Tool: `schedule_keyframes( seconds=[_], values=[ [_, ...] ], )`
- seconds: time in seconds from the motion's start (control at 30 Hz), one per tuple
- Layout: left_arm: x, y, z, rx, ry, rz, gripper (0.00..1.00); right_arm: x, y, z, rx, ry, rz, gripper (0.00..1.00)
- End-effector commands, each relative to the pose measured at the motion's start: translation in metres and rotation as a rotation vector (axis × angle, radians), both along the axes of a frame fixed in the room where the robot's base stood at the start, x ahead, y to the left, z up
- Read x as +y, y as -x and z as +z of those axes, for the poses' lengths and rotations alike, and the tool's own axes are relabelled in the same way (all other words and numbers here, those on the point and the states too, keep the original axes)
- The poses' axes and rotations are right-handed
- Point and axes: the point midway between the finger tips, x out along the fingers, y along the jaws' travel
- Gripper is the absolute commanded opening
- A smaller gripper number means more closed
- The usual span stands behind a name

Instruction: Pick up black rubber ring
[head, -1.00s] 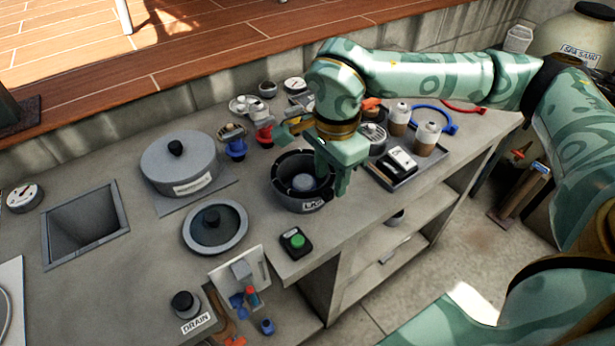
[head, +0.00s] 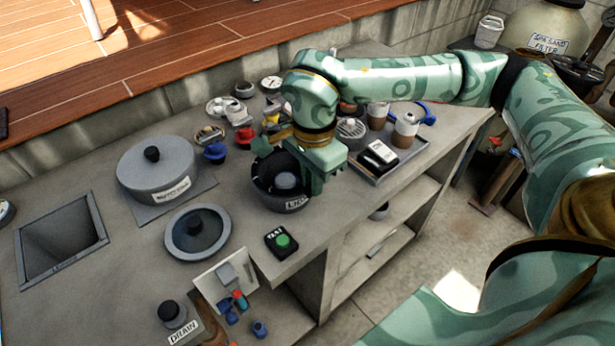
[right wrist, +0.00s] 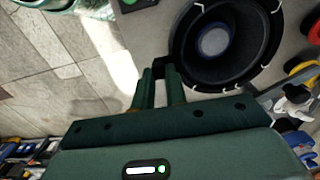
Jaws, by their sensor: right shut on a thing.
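The black rubber ring (head: 268,163) is at the round dark housing labelled LID (head: 283,199) on the counter. It looks tilted, and its exact contact with the housing is hard to tell. My right gripper (head: 313,183) is at the housing's right side, shut on the ring's near edge. In the right wrist view the fingers (right wrist: 164,78) are close together at the black edge, beside the round housing (right wrist: 270,60) with its pale hub. The gripper hides part of the ring in the head view. My left gripper is not in view.
A button box (head: 281,241) stands in front of the housing. A tray (head: 398,170) with cups is to the right. Valves and gauges stand behind. The counter's front edge is close.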

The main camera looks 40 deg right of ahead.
Motion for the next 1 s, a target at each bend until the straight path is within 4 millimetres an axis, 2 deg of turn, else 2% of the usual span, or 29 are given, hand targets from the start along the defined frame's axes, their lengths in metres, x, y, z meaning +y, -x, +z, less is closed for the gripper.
schedule_keyframes(
  seconds=[0.17, 0.27, 0.37, 0.4, 0.5, 0.57, 0.63, 0.8, 1.0],
  values=[
    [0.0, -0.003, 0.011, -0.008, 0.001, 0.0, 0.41, 0.0, -0.001, 0.031, -0.006, 0.0, -0.001, 0.0],
    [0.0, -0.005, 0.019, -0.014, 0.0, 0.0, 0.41, -0.002, 0.019, 0.053, -0.007, 0.0, 0.002, 0.0],
    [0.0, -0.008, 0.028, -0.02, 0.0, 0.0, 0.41, -0.003, 0.045, 0.086, -0.01, 0.0, 0.001, 0.0],
    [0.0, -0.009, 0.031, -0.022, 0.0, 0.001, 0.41, -0.004, 0.059, 0.096, -0.009, 0.0, 0.003, 0.0],
    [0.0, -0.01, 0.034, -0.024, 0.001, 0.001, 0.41, -0.007, 0.1, 0.11, -0.007, 0.001, 0.003, 0.0],
    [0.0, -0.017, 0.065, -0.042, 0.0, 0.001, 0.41, -0.007, 0.111, 0.125, -0.001, 0.002, 0.0, 0.0],
    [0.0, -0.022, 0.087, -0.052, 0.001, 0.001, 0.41, -0.008, 0.124, 0.132, 0.0, 0.0, 0.0, 0.0],
    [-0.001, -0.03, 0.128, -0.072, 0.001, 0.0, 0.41, -0.008, 0.126, 0.133, -0.003, 0.001, -0.006, 0.0],
    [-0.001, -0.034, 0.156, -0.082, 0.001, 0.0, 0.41, -0.008, 0.135, 0.13, -0.001, 0.0, -0.004, 0.0]
  ],
)
